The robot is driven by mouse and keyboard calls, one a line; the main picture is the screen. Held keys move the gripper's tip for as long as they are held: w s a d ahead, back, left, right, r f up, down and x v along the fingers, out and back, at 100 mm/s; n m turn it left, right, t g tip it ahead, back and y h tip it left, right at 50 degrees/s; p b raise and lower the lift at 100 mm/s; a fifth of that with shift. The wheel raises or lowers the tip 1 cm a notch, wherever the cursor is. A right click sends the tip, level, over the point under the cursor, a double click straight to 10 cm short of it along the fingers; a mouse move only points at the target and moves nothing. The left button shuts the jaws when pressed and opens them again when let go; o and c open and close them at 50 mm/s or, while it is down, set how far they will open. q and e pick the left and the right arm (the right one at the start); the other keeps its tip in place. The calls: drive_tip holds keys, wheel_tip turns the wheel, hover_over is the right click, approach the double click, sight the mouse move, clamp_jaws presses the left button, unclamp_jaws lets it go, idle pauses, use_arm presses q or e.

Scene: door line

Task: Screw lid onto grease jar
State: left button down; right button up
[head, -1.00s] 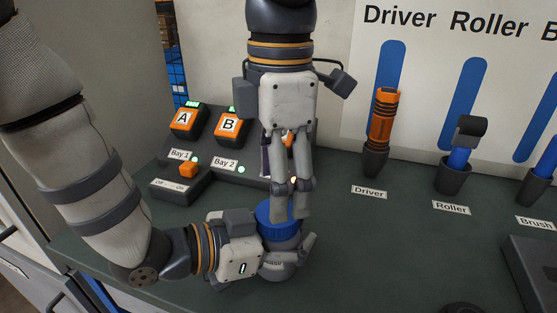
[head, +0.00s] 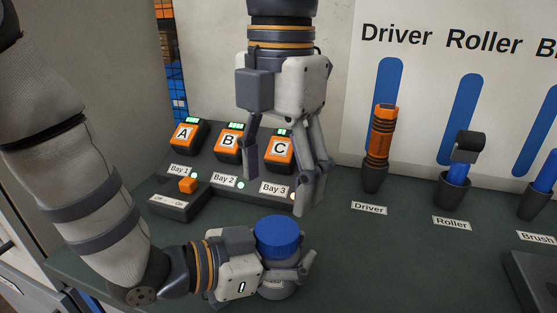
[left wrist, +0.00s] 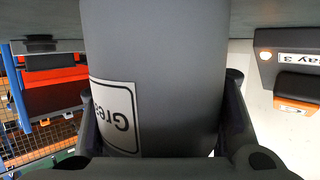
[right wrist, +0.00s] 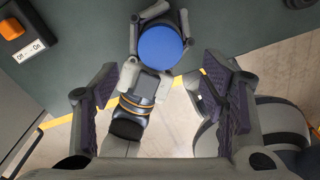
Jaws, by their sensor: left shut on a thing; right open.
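The grey grease jar (head: 277,288) stands upright on the bench, with the blue lid (head: 277,233) on its top. Whether the lid is threaded tight cannot be told. My left gripper (head: 290,275) is shut around the jar from the side. In the left wrist view the dark jar body (left wrist: 155,70) fills the middle between the fingers, its label partly visible. My right gripper (head: 275,190) is open and empty above the lid, pointing down. In the right wrist view the lid (right wrist: 160,50) shows from above, beyond the open fingers (right wrist: 160,90), apart from them.
Battery bays (head: 228,144) marked A, B and C and an off/on switch box (head: 178,205) stand behind and left. The driver (head: 381,140), roller (head: 462,155) and a brush holder (head: 535,200) stand right. A dark tray (head: 535,265) lies at the right edge. Bench between is clear.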

sight(277, 229)
wheel_tip(277, 229, down, 8)
drive_tip(key=shift+s+r, duration=0.15)
drive_tip(key=shift+r, duration=0.05)
drive_tip(key=c, duration=1.2)
drive_tip(key=m, duration=0.6)
drive_tip(key=shift+m, duration=0.3)
drive_tip(key=o, duration=1.3)
